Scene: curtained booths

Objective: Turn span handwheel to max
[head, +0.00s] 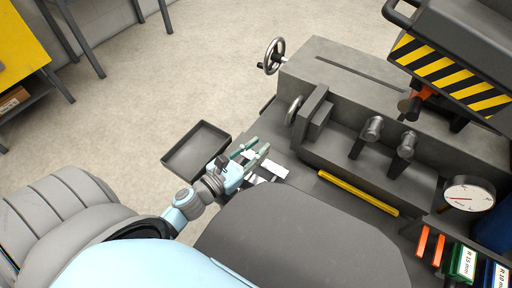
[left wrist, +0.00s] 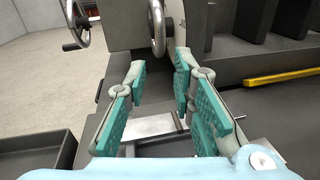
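Two metal handwheels show on the grey machine. One handwheel (head: 272,56) with a dark knob stands at the machine's far left end. The other handwheel (head: 294,111) sits nearer, beside the upright block; no label tells which is the span one. My left gripper (head: 258,153) is open and empty over the near-left of the machine base, short of both wheels. In the left wrist view the nearer wheel (left wrist: 157,24) is ahead, beyond the open fingers, and the farther wheel (left wrist: 77,22) is up to the left. Nothing is touched. My right gripper is out of view.
A dark empty tray (head: 196,149) lies left of my left gripper. Pale flat pieces (head: 268,169) lie under the fingers. A yellow bar (head: 358,193), a dial gauge (head: 468,195) and a striped machine head (head: 450,75) are to the right. The floor on the left is open.

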